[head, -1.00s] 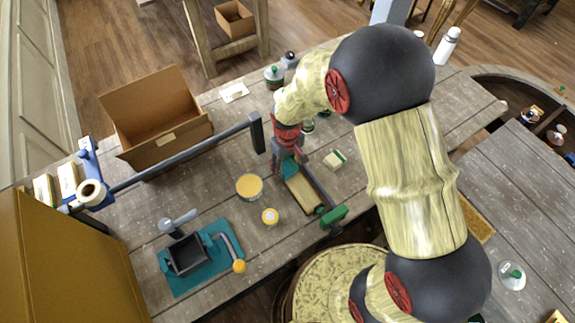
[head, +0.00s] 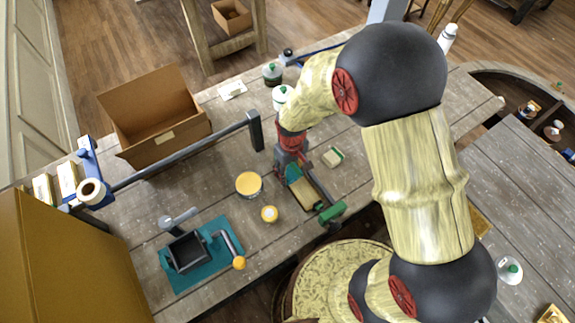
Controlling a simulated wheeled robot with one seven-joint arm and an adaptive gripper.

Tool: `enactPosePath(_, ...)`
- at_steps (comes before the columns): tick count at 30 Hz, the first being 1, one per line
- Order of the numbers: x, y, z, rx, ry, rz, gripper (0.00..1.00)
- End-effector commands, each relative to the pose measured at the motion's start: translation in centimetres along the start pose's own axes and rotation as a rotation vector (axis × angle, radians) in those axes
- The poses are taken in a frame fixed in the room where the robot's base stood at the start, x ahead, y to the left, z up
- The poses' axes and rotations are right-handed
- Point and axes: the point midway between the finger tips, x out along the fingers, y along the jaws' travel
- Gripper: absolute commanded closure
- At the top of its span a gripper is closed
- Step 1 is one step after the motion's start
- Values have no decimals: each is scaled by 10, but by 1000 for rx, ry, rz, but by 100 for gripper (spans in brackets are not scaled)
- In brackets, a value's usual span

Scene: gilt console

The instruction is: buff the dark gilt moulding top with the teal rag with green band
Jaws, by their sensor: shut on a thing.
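The moulding (head: 305,194) is a short block with a pale gilt-tan top, lying on the grey wooden bench beside a dark bar clamp. My gripper (head: 291,161) is over the moulding's far end, pointing down, shut on the teal rag (head: 293,172). Only a small teal patch of the rag shows below the fingers, at the moulding's top; its green band I cannot make out. Whether the rag presses on the top or hovers just above it is hard to tell. My arm comes in from the right.
A green-ended clamp (head: 332,212) lies at the moulding's near end. An open cardboard box (head: 153,118) stands back left.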

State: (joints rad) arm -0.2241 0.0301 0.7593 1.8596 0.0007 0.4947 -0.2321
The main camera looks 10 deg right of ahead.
Motion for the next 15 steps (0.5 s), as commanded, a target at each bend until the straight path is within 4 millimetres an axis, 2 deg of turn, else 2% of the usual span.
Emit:
enactPosePath(8, 0, -1, 11, 1, 0, 0, 70)
enactPosePath(15, 1, -2, 30, 1, -1, 0, 70)
